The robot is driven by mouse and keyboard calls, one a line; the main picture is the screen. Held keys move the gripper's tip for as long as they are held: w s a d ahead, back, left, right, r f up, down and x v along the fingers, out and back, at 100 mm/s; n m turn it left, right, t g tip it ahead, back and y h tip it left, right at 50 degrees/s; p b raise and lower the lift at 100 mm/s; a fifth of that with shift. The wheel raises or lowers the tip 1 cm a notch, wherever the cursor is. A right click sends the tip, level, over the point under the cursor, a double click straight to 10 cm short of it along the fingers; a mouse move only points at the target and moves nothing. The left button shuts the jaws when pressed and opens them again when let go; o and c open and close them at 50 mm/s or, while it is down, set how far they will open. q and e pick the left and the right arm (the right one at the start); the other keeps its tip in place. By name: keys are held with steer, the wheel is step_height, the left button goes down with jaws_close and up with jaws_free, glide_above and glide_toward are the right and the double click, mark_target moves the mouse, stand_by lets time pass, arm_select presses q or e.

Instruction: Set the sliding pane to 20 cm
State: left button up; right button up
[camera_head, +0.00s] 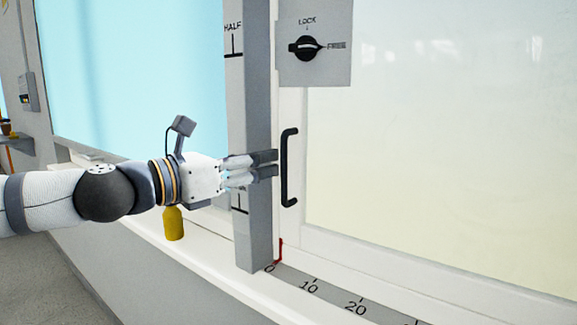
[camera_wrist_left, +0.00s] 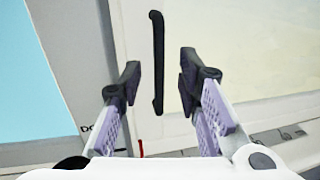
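The sliding pane (camera_head: 430,130) is a pale panel in a white frame at the right of the head view. Its black vertical bar handle (camera_head: 290,167) is on the frame's left side. A red pointer (camera_head: 281,250) at the pane's lower left stands at the 0 mark of the scale (camera_head: 335,297). The rotary switch (camera_head: 306,47) above the handle points to FREE. My left gripper (camera_head: 277,164) is just left of the handle in the head view. In the left wrist view the handle (camera_wrist_left: 157,62) shows between the open, empty fingers, apparently ahead of them. My right gripper is not in view.
A yellow bottle (camera_head: 174,224) stands on the sill below my left wrist. A blue pane (camera_head: 140,70) fills the left. The space before the pale pane is clear.

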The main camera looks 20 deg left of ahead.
arm_select(q)
steer(key=x, duration=0.6)
steer(key=shift+w+d+b, duration=0.2)
steer(key=shift+w+b, duration=0.1)
jaws_close()
